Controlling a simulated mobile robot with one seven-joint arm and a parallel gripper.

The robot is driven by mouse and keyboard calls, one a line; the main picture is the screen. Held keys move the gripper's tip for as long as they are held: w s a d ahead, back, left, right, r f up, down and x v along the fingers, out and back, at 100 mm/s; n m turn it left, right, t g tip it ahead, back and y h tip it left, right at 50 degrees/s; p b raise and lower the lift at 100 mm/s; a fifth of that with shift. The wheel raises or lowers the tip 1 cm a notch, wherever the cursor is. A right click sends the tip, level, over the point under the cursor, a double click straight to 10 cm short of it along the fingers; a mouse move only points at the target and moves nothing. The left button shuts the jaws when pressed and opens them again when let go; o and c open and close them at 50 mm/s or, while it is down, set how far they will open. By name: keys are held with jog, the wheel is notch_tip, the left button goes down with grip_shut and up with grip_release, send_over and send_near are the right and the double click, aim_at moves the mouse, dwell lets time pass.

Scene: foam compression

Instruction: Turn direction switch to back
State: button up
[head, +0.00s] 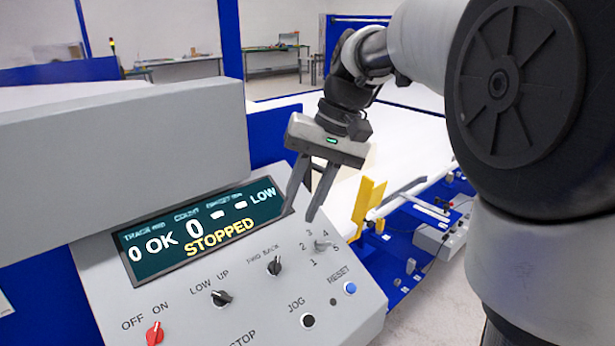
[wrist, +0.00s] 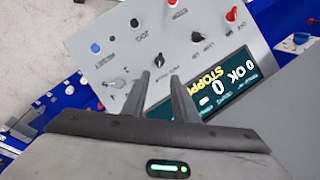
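The direction switch (head: 275,266) is a small black knob under the "FWD BACK" label on the grey sloped control panel (head: 205,290). Which label its pointer faces is too small to tell. My gripper (head: 303,213) is open and empty, fingers pointing down, above the panel near the right end of the display. In the wrist view the direction switch (wrist: 158,61) shows just beyond and between the two fingertips (wrist: 160,78), apart from them.
The display (head: 200,232) reads "STOPPED". Nearby are the LOW/UP knob (head: 221,298), red OFF/ON knob (head: 154,334), numbered selector (head: 322,245), black JOG button (head: 307,321) and blue RESET button (head: 350,288). A grey housing (head: 120,165) rises behind the panel.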

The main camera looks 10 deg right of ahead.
jog(key=v, duration=0.5)
jog(key=s+d+f+t+h, duration=0.2)
jog(key=s+d+f, duration=0.1)
jog(key=s, duration=0.5)
jog(key=s+d+f+t+h, duration=0.2)
jog(key=s+f, duration=0.4)
jog(key=s, duration=0.3)
jog(key=shift+s+d+t, duration=0.15)
jog(key=shift+d+t, duration=0.4)
jog(key=shift+t, duration=0.15)
